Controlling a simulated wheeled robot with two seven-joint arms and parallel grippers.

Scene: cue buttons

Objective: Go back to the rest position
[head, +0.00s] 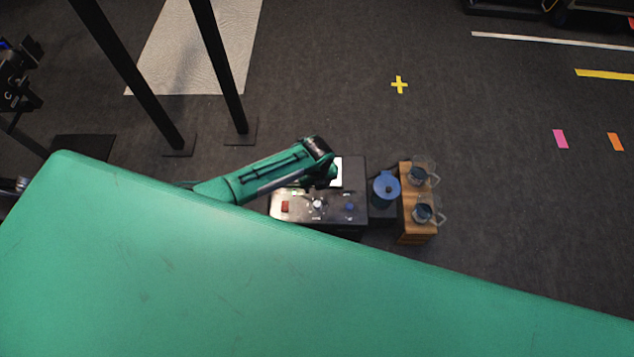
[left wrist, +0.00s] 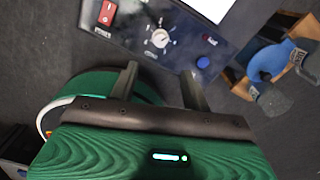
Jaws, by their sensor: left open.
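My green left arm comes in from the left in the head view, with its wrist over the back of the control panel (head: 333,212). Its gripper fingers are hard to make out there. In the left wrist view my left gripper (left wrist: 160,70) is open, with nothing between its two fingers. Its tips point toward the panel (left wrist: 135,35). The panel carries a red switch (left wrist: 107,13), a white knob (left wrist: 159,38) and a blue button (left wrist: 203,62). The fingers look apart from these controls; exact height cannot be told. My right gripper is not in view.
Right of the panel stand a blue round-topped container (head: 386,187) and a wooden stand (head: 405,230) with two clear cups (head: 418,176) (head: 423,213). A white screen (head: 338,170) is behind the controls. Black posts (head: 220,70) rise at the back left. The right-hand floor is largely clear.

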